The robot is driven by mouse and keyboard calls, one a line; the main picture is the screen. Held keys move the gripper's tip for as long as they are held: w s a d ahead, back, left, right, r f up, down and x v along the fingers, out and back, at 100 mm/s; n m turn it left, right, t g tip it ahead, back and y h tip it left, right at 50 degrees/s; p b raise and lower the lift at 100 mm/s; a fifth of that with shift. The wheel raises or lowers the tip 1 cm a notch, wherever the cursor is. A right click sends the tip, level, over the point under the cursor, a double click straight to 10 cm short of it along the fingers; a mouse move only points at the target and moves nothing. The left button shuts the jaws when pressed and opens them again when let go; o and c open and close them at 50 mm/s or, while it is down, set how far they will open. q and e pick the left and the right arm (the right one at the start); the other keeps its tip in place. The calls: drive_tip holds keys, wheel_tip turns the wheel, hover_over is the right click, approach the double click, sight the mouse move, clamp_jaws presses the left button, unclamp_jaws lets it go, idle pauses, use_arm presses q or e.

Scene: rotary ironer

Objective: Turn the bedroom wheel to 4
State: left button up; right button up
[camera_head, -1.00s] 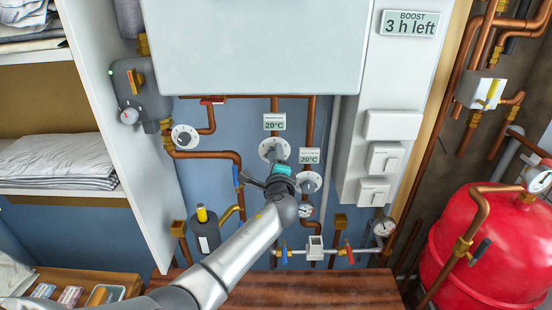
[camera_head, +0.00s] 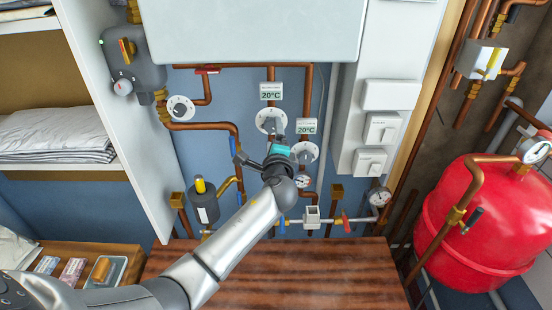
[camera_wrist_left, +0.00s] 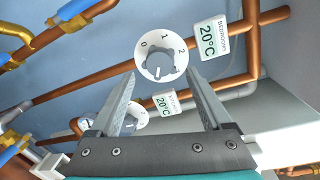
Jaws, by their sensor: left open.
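The bedroom wheel (camera_wrist_left: 160,53) is a white round dial with a grey knob in the middle. It faces me at upper centre in the left wrist view, with the numbers 0, 1 and 2 readable; I cannot tell the knob's setting. The bedroom label (camera_wrist_left: 207,40) beside it reads 20°C. In the head view this wheel (camera_head: 270,120) is the upper left of two similar dials. My left gripper (camera_wrist_left: 160,76) is open and empty, fingers apart just short of the wheel. It also shows in the head view (camera_head: 268,153), below the wheel. My right gripper is not in view.
A second dial (camera_head: 305,152) with its own 20°C label (camera_head: 306,126) sits close by, lower right. Copper pipes (camera_head: 204,126) and a small valve dial (camera_head: 180,108) are on the left. A wooden top (camera_head: 330,270) lies below; a red tank (camera_head: 475,220) stands right.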

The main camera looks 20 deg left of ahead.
use_arm(q)
drive_tip(key=f+v, duration=0.1)
drive_tip(key=v, duration=1)
drive_tip(key=shift+r+b, duration=0.4)
drive_tip(key=shift+b, duration=0.05)
drive_tip(key=shift+s, duration=0.1)
